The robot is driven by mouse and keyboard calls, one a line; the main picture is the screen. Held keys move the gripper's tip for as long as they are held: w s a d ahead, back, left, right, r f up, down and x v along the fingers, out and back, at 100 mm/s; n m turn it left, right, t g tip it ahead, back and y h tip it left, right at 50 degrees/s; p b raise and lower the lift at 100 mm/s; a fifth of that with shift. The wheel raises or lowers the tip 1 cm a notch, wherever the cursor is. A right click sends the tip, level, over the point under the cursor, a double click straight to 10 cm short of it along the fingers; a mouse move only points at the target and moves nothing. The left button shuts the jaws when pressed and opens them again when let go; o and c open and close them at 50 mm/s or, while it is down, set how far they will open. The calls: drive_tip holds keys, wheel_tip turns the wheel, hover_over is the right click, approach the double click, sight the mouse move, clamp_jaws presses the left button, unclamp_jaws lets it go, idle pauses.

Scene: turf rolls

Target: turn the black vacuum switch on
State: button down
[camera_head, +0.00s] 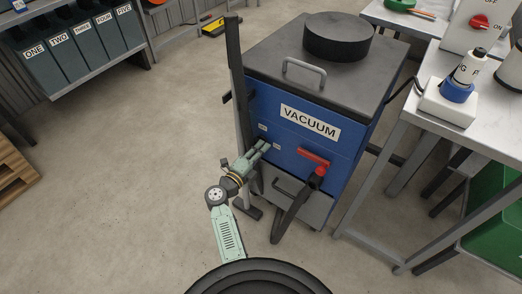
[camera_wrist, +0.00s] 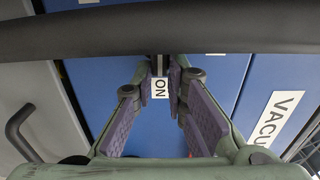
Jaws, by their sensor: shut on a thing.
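The blue vacuum cabinet (camera_head: 345,140) stands in the middle of the head view, with a VACUUM label (camera_head: 310,121) on its front. My gripper (camera_head: 263,147) reaches the left part of that front. In the wrist view my gripper (camera_wrist: 161,72) has its fingertips closed on a small black piece, the black switch (camera_wrist: 160,66). A white ON label (camera_wrist: 159,88) shows between the fingers beside it. The fingers and a dark bar hide most of the switch, so I cannot tell its position. In the head view the switch is hidden by my gripper.
A dark upright pole (camera_head: 238,90) stands close to the cabinet's left side and crosses the wrist view as a dark bar (camera_wrist: 90,30). A red handle (camera_head: 314,159) with a dark hose is right of my gripper. A workbench (camera_head: 430,120) stands right.

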idle(0.3)
drive_tip(key=c, duration=1.6)
unclamp_jaws()
drive_tip(key=shift+s+a, duration=0.1)
drive_tip(key=v, duration=1.1)
drive_tip(key=shift+s+a, duration=0.2)
drive_tip(key=shift+s, duration=0.15)
